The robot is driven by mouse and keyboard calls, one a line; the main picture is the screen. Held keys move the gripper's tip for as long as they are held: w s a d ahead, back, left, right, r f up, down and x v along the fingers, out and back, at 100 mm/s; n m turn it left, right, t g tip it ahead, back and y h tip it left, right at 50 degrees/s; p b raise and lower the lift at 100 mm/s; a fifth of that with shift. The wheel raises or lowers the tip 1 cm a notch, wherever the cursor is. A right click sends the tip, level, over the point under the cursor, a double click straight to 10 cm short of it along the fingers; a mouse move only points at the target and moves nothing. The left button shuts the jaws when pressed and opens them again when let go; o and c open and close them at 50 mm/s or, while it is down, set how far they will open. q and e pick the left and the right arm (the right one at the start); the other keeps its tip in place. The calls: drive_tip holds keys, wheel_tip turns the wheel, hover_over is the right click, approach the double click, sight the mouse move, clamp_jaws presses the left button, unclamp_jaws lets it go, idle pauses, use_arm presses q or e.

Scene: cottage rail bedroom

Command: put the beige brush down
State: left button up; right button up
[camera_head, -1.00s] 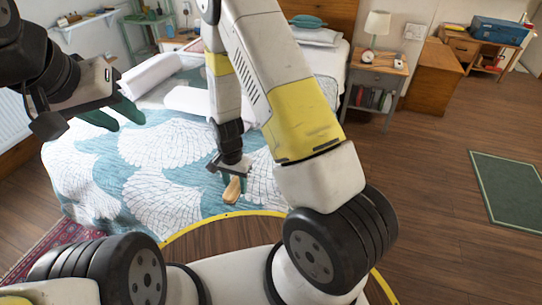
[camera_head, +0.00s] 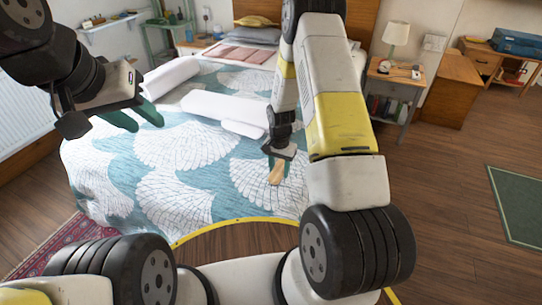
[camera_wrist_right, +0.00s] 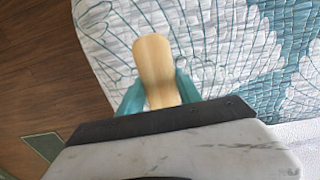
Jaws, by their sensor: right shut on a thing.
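The beige brush (camera_head: 276,173) is in my right gripper (camera_head: 279,160), over the near part of the bed with its teal and white shell-pattern quilt (camera_head: 180,150). In the right wrist view the brush (camera_wrist_right: 155,68) shows as a pale rounded wooden piece between the two teal fingers (camera_wrist_right: 160,92), which are shut on it. It points away from the gripper, above the quilt (camera_wrist_right: 225,40). I cannot tell whether it touches the quilt. My left gripper (camera_head: 133,115) is at the left, above the bed, with teal fingers apart; nothing shows between them.
White rolled bedding (camera_head: 215,108) lies across the bed, with pillows (camera_head: 250,36) at the headboard. A nightstand (camera_head: 392,75) with a lamp (camera_head: 396,36) stands to the right. The near quilt is clear. Wooden floor and a green mat (camera_head: 520,200) lie right.

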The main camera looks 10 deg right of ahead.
sight(278, 175)
drive_tip(key=shift+s+a+f, duration=0.1)
drive_tip(key=shift+a+f, duration=0.05)
drive_tip(key=shift+f, duration=1.2)
drive_tip(key=shift+f, duration=0.15)
drive_tip(key=o, duration=1.3)
